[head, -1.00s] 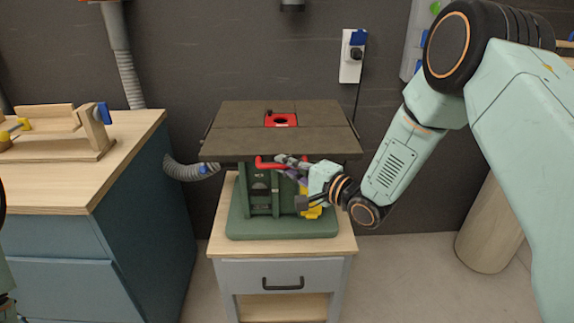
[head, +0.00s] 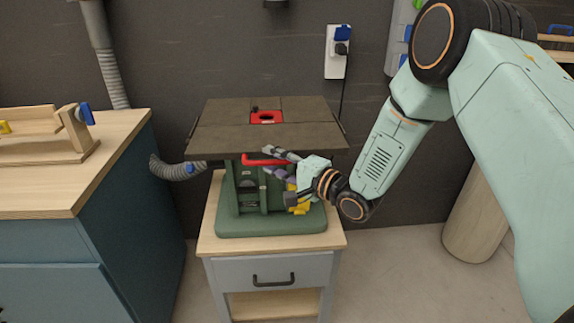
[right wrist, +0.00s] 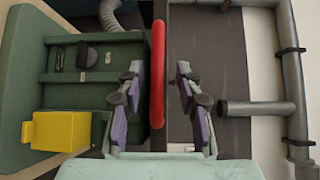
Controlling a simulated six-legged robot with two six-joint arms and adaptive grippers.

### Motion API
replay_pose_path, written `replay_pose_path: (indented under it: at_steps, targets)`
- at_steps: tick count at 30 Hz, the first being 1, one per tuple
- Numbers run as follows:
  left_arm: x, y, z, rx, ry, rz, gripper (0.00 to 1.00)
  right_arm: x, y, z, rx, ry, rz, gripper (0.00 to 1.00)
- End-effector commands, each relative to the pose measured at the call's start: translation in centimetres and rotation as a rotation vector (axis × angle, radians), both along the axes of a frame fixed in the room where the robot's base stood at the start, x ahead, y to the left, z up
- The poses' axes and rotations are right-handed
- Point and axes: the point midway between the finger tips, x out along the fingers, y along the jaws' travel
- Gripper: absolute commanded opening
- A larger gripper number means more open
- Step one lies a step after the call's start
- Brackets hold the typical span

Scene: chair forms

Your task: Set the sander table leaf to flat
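The sander table (head: 213,147) is a dark top on a green machine, with its front leaf looking about level with the rest. A red bar (head: 252,161) runs under its front edge; in the right wrist view the same red bar (right wrist: 158,50) stands upright in the picture. My right gripper (head: 271,161) is at the bar, just below the leaf's front edge. In the right wrist view its purple-padded fingers are apart, one on each side of the bar, with gaps showing. The leaf hides part of the machine's upper body. My left gripper is not in view.
The machine stands on a small wooden-topped cabinet (head: 212,244) with a drawer. A yellow box (right wrist: 62,131) sits on the machine's front. A blue workbench (head: 140,215) with a wooden fixture stands left. A grey hose (head: 176,172) runs behind. A socket (head: 338,55) is on the wall.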

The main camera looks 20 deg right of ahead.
Motion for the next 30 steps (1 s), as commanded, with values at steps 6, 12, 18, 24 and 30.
replay_pose_path:
  at_steps: [6, 12, 18, 24, 30]
  targets:
    - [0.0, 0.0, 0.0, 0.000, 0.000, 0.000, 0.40, -2.7, -1.7, 0.2, 0.006, 0.001, -0.005, 0.36]
    - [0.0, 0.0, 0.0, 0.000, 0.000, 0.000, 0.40, -5.3, -3.1, 0.4, 0.005, -0.001, -0.005, 0.36]
    - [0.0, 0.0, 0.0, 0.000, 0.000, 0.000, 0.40, -7.4, -4.3, 0.6, 0.006, -0.003, -0.006, 0.36]
    - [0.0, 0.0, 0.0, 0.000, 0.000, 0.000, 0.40, -8.9, -5.2, 0.7, 0.004, -0.001, -0.006, 0.36]
    - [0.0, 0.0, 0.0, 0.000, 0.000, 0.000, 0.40, -9.8, -5.6, 0.7, 0.002, -0.003, -0.003, 0.36]
